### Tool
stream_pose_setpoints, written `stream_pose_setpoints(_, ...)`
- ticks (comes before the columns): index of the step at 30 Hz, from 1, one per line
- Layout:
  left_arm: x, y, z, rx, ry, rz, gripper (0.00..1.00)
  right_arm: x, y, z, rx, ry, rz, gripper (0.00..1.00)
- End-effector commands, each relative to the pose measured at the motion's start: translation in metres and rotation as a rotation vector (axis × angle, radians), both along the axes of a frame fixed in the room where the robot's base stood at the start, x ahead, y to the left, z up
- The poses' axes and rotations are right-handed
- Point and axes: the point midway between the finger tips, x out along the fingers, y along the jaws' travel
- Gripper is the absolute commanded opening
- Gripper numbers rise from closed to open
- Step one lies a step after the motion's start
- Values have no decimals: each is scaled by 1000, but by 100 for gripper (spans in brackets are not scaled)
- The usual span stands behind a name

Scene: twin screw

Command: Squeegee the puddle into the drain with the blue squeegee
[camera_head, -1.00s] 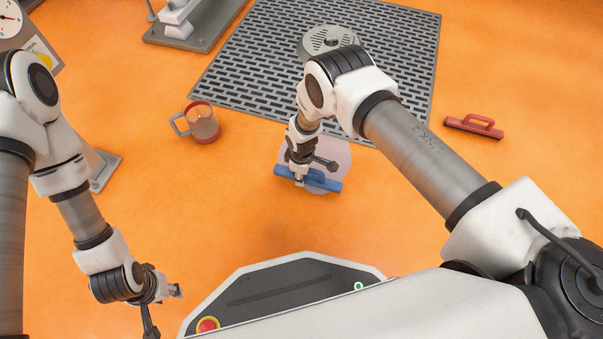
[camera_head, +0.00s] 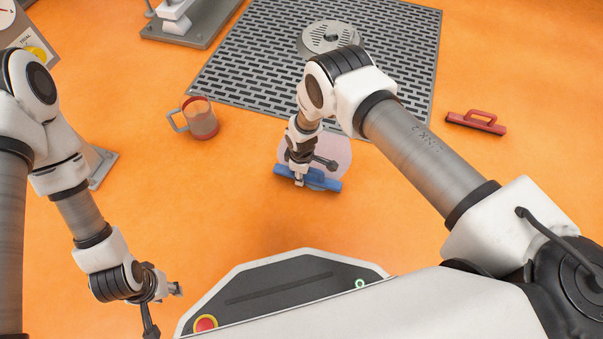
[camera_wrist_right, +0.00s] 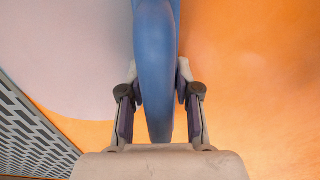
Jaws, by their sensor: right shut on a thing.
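The blue squeegee (camera_head: 325,184) lies across the near edge of the pale round puddle (camera_head: 338,152) in the head view. My right gripper (camera_head: 299,179) is shut on the blue squeegee. In the right wrist view, the blue squeegee (camera_wrist_right: 155,60) runs between both fingers, with the pale puddle (camera_wrist_right: 65,50) to its left. The round grey drain (camera_head: 328,39) sits on the slotted metal grate beyond the puddle, partly hidden by my right arm. My left gripper (camera_head: 176,290) is at the lower left, away from the puddle and empty; its finger opening is too small to judge.
The slotted grate (camera_head: 225,75) lies just beyond the puddle. A red-handled tool (camera_head: 476,123) lies on the right, and a mug with a red rim (camera_head: 201,120) stands left of the puddle. Grey-based equipment (camera_head: 190,30) is at the back left.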

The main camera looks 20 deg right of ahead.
Motion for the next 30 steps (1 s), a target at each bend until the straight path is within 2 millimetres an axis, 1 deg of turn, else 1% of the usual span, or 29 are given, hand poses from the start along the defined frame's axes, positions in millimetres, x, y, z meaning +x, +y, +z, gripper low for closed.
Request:
stream_pose_setpoints(11,0,0,-8,0,0,0,40,0,0,-9,0,0,0,0)
stream_pose_setpoints(14,0,0,-8,0,0,0,40,2,-1,-8,-1,-1,-1,0)
stream_pose_setpoints(17,0,0,-12,0,0,0,40,8,-5,-9,0,-2,-3,0)
stream_pose_setpoints(24,0,0,-27,0,0,0,40,31,-20,-7,0,-4,-2,0)
stream_pose_setpoints(28,0,0,-29,0,0,0,40,35,-24,-5,0,-1,-1,0)
stream_pose_setpoints(30,0,0,-34,0,0,0,40,39,-26,-7,0,-2,-2,0)
